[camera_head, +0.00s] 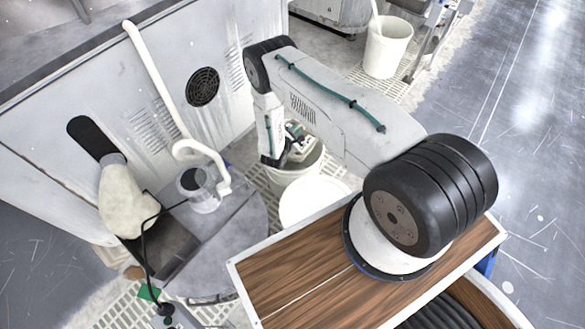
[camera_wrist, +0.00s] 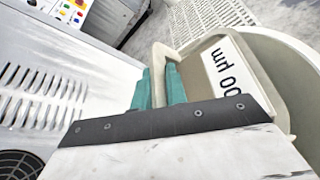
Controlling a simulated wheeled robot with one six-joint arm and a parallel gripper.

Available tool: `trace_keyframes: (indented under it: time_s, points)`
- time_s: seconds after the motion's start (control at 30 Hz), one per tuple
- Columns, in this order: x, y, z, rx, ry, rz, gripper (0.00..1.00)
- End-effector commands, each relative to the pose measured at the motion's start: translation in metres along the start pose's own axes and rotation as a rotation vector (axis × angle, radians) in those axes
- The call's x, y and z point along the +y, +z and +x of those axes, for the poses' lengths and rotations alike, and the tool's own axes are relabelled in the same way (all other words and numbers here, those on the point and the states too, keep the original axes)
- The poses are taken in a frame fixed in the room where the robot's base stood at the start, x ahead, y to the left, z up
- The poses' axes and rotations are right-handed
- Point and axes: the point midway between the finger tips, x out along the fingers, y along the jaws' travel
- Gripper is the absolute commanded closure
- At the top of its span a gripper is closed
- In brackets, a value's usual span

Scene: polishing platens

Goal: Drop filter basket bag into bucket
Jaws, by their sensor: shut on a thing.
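My gripper (camera_head: 292,138) is at the mouth of a white bucket (camera_head: 283,184) beside the grey cabinet. In the wrist view, the teal fingers of my gripper (camera_wrist: 160,88) are shut on the beige handle of the filter basket bag (camera_wrist: 200,50). The bag is a beige piece with a white label reading "00 µm", its start cut off. The bucket's pale rim (camera_wrist: 285,42) curves around the bag's right side in the wrist view. The bag appears at or just inside the bucket's opening. Its lower part is hidden, so I cannot tell whether it touches the bottom.
A round white surface (camera_head: 312,203) lies just right of the bucket, beside my wooden deck. The grey cabinet (camera_head: 215,50) stands close on the left, with a white pipe (camera_head: 150,75) and a round platen (camera_head: 245,225). Another white bucket (camera_head: 386,52) stands farther back.

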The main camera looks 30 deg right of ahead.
Motion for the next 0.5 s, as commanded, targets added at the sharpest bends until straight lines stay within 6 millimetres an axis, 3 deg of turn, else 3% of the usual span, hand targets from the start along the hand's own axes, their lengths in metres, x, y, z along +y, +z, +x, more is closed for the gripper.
trace_keyframes:
  time_s: [0.07,0.1,0.17,0.5]
  points:
    - [0.0004,0.0002,0.0,0.0,0.001,0.0,1.0]
    - [0.0004,0.0002,0.0,0.0,0.001,0.0,0.75]
    - [0.0005,0.0002,0.0,0.0,0.001,0.0,0.6]
    - [0.0003,-0.0002,-0.0045,0.001,0.0,-0.001,0.6]
